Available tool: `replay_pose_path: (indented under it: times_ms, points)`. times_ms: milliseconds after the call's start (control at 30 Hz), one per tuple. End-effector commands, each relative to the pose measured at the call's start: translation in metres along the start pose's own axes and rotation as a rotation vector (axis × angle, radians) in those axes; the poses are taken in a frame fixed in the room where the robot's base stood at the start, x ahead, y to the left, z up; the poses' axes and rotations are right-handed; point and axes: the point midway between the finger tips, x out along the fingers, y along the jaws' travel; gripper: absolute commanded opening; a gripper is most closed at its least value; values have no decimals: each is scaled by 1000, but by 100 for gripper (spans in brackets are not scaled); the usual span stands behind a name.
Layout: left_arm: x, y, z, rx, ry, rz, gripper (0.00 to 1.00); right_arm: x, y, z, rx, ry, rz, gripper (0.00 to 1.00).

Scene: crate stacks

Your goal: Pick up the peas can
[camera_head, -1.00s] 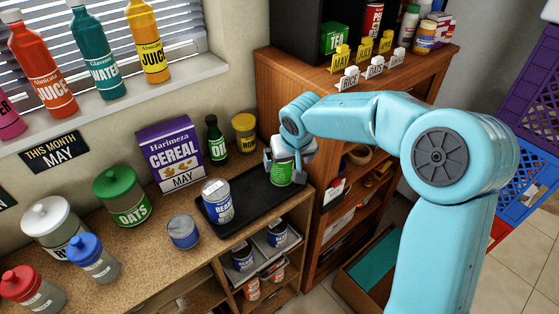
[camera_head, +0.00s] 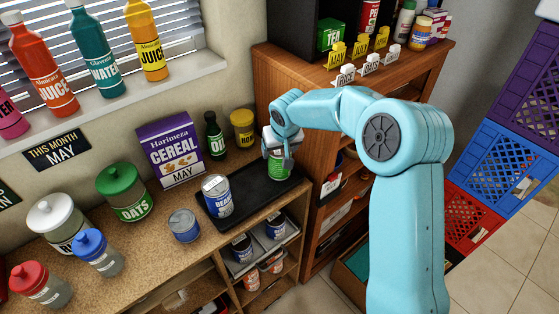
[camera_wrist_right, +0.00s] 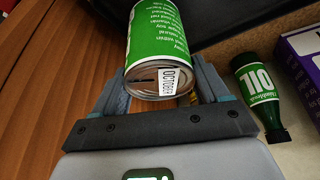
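The peas can (camera_head: 279,170), green-labelled with a pale lid, stands upright at the right end of the black tray (camera_head: 239,220) on the counter. Its label is not readable in the head view. My right gripper (camera_head: 279,158) reaches down over it, with fingers on both sides. In the right wrist view, the can (camera_wrist_right: 157,45) lies centred between the fingers (camera_wrist_right: 160,80), which look to be against its sides; a small "OCTOBER" tag shows on its lid end. I see no clear gap under the can. My left gripper is out of view.
A beans can (camera_head: 217,197) stands on the tray to the left. An oil bottle (camera_head: 214,137), a honey jar (camera_head: 243,127) and a cereal box (camera_head: 170,150) stand behind. A wooden shelf (camera_head: 330,190) rises close on the right.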

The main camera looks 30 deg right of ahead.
Motion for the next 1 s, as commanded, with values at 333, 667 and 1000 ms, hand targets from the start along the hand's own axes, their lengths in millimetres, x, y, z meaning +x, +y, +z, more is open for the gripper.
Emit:
replay_pose_path:
  times_ms: [333, 667, 1000]
  points:
    - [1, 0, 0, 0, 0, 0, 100, -2, 0, -1, 0, 2, 0, 18]
    - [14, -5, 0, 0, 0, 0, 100, -34, 0, -9, 0, 4, -1, 18]
    - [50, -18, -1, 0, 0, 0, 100, -66, 0, 79, -2, 5, -1, 18]
